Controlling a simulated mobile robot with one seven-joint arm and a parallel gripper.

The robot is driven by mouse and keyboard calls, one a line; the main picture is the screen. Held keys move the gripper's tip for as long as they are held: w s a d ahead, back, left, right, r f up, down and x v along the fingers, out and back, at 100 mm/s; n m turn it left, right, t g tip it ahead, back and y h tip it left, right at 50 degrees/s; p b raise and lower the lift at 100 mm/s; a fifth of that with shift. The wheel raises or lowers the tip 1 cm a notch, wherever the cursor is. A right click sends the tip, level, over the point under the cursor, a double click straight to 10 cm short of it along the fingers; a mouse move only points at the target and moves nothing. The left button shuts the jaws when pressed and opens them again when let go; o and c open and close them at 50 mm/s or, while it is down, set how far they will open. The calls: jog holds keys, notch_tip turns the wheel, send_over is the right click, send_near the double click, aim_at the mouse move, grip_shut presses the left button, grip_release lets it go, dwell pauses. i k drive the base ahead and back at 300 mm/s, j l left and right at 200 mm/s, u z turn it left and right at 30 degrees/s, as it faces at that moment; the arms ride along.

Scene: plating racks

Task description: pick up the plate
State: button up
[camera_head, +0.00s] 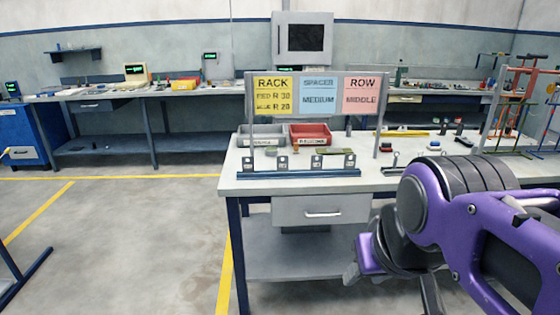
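Several small grey metal plates (282,163) stand upright in a row along a blue rail (300,173) at the front left edge of the workbench (225,184). They look alike, with dark marks or holes, and I cannot tell which one is the task's plate. My gripper (392,284) is at the lower right, below my purple arm and in front of the bench. It is well apart from the plates. Its fingertips are partly cut off by the picture's lower edge, so its opening is unclear. I see nothing held in it.
A sign board (317,96) reading RACK, SPACER and ROW stands on posts behind the plates. A grey bin (261,138) and a red bin (310,134) sit behind the rail. Coloured wire racks (520,100) stand at the bench's right. The floor to the left is open.

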aim_at(316, 166)
jog(key=z, duration=5.15)
jog(key=k+j+z, duration=0.1)
jog(key=k, duration=0.75)
